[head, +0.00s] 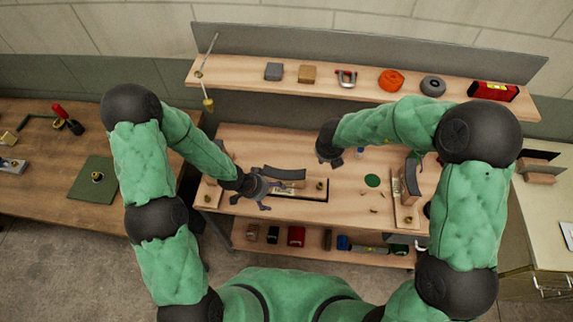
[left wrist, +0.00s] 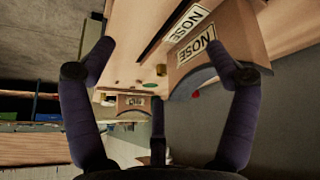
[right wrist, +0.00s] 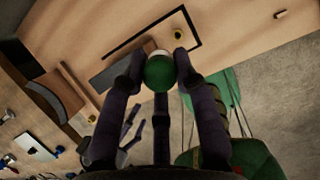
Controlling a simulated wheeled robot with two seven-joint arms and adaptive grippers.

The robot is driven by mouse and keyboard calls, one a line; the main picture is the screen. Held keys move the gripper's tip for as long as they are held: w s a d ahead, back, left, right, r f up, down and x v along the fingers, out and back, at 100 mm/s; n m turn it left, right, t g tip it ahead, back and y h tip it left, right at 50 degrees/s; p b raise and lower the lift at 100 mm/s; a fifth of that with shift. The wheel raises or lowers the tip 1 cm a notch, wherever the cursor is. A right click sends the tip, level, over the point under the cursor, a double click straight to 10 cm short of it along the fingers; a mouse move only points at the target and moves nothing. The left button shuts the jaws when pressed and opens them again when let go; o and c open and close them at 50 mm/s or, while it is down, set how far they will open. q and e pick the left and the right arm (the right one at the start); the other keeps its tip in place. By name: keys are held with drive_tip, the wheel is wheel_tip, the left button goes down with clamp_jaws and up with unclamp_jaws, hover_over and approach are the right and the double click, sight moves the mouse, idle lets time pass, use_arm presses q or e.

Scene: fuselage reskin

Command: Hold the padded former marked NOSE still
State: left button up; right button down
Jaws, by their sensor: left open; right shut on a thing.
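The wooden NOSE former (head: 287,184) stands on the middle bench, its curved dark pad (head: 287,173) on top. Its NOSE label faces me in the head view. The left wrist view shows the former (left wrist: 228,28) close up. My left gripper (head: 262,190) is open at the former's left end. In the left wrist view one finger overlaps the former's face, the other is clear of it; contact cannot be told. My right gripper (right wrist: 158,65) is shut on a green round thing (right wrist: 158,73) with a pale top. My right forearm hides its fingers in the head view.
Another padded former (head: 411,180) stands at the bench's right. A black outline and brass knob (head: 320,185) lie beside the NOSE former. A green disc (head: 372,181) lies right of centre. The back shelf (head: 240,75) carries several items, including an orange roll (head: 391,80).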

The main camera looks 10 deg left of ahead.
sight(286, 181)
use_arm(q)
drive_tip(key=w+m, duration=0.2)
drive_tip(key=w+r+m+y, duration=0.1)
drive_tip(key=w+m, duration=0.1)
drive_tip(key=w, duration=0.1)
drive_tip(key=w+r+m+y, duration=0.1)
drive_tip(key=w+m, duration=0.1)
drive_tip(key=shift+w+a+g, duration=0.15)
drive_tip(key=shift+w+g, duration=0.15)
drive_tip(key=shift+w, duration=0.1)
drive_tip(key=d+m, duration=0.1)
drive_tip(key=w+d+r+m+g+y, duration=0.1)
drive_tip(key=d+m+y, duration=0.1)
drive_tip(key=shift+w+r, duration=0.25)
drive_tip(key=shift+w, duration=0.05)
drive_tip(key=shift+s+d+r+m+g+y, duration=0.1)
drive_tip(key=shift+d+r+m+g+y, duration=0.1)
drive_tip(key=shift+d+r+m+g, duration=0.25)
drive_tip(key=shift+s+d+r+m+g+y, duration=0.1)
drive_tip(key=shift+d+r+m+g+y, duration=0.1)
drive_tip(key=shift+d+m, duration=0.3)
drive_tip(key=shift+f, duration=0.35)
wheel_tip(286, 181, down, 11)
drive_tip(key=shift+f, duration=0.15)
